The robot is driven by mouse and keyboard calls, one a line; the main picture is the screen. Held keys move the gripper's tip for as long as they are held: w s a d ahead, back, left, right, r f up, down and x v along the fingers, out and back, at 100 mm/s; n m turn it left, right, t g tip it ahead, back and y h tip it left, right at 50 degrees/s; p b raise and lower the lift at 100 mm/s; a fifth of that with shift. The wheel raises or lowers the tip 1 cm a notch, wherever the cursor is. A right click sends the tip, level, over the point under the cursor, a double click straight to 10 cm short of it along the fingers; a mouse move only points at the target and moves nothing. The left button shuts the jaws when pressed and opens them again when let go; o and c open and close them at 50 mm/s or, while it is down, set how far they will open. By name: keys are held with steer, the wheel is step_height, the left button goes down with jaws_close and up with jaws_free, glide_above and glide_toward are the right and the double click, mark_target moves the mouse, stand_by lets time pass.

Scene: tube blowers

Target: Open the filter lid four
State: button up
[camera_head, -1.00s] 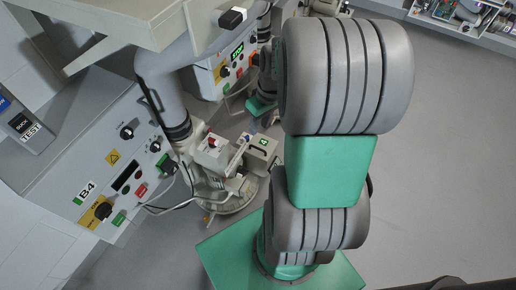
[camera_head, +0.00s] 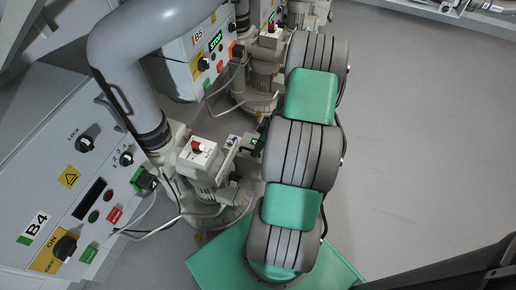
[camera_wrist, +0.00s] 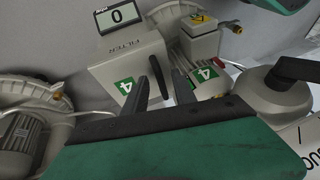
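In the wrist view, the pale filter box (camera_wrist: 120,62) is marked FILTER and carries a green label with a 4. A dark bar-like handle (camera_wrist: 158,76) appears to stand on its face. My gripper (camera_wrist: 160,88) is open, its two dark fingers pointing at the box, one on either side of the handle as seen here. I cannot tell whether a finger touches it. The lid looks shut. In the head view, my arm hides most of the gripper and the filter; the pump unit (camera_head: 207,170) beside panel B4 shows left of my arm.
A small display (camera_wrist: 118,16) reading 0 sits above the filter box. Control panel B4 (camera_head: 70,185), a thick grey pipe (camera_head: 125,75) and cables crowd the left. Open floor (camera_head: 420,130) lies at right.

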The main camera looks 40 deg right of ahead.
jaws_close()
stand_by(1.4)
